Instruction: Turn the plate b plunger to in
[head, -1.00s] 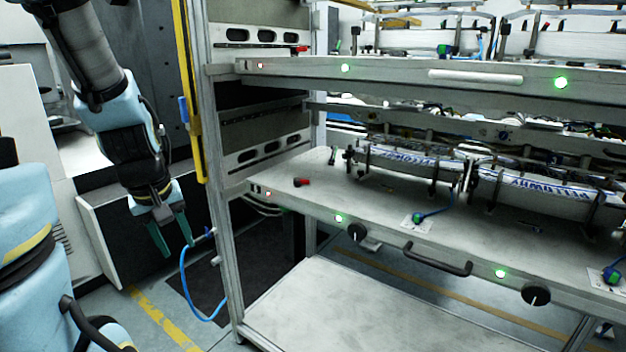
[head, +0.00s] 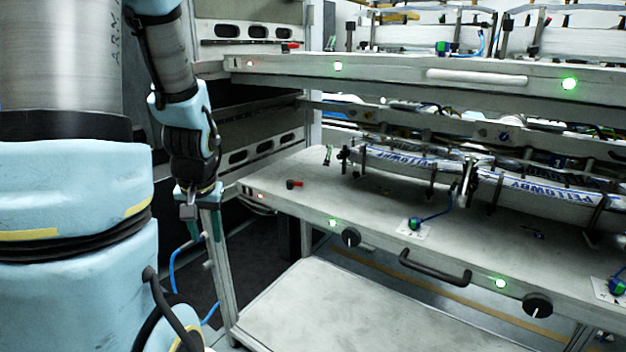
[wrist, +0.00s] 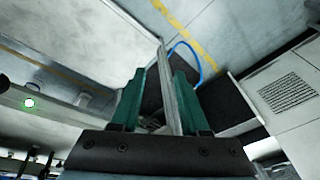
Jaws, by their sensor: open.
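Two round black knobs, each with a pale mark, sit on the front edge of the middle shelf in the head view. One knob (head: 351,237) is left of the black handle and the other knob (head: 537,305) is right of it. No plate lettering is readable, so I cannot tell which is the plate b plunger. My gripper (head: 204,228) points down with its green fingers apart, in front of the rack's left post and well left of both knobs. In the wrist view my gripper (wrist: 158,88) is open, with nothing held between the fingers.
The middle shelf (head: 300,205) carries a red-and-black lever (head: 294,184), printed label rolls (head: 410,161) and a blue-green fitting (head: 415,224). The black handle (head: 436,268) juts from its front. A blue hose (head: 174,268) hangs beside the metal post (head: 222,270).

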